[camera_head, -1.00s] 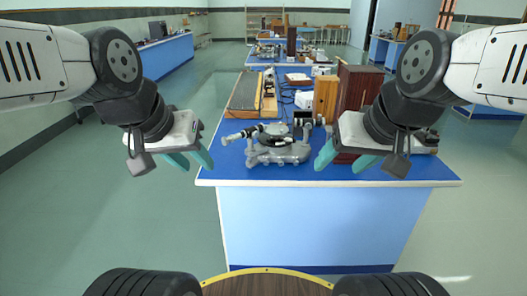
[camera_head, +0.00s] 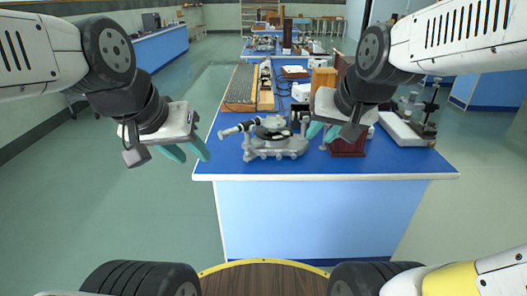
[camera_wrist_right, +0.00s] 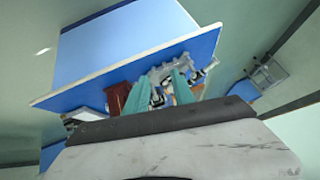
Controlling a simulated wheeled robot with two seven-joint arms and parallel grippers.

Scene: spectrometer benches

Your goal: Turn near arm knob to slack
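The spectrometer (camera_head: 276,148), a grey metal instrument with a round table and dark-tipped tubes, stands on the blue bench near its front left. One tube (camera_head: 237,129) points left. The near arm knob is too small to make out. My right gripper (camera_head: 322,132) is open and empty, above the bench just right of the spectrometer and apart from it. In the right wrist view its teal fingers (camera_wrist_right: 161,92) are spread, with part of the spectrometer (camera_wrist_right: 160,73) beyond and between them. My left gripper (camera_head: 187,152) is open and empty, left of the bench edge.
A dark red-brown wooden box (camera_head: 346,148) stands behind and below my right gripper, partly hidden. A white-based instrument (camera_head: 402,129) is at the bench's right. A long board (camera_head: 240,90) lies at the back left. The bench's front strip (camera_head: 320,170) is clear.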

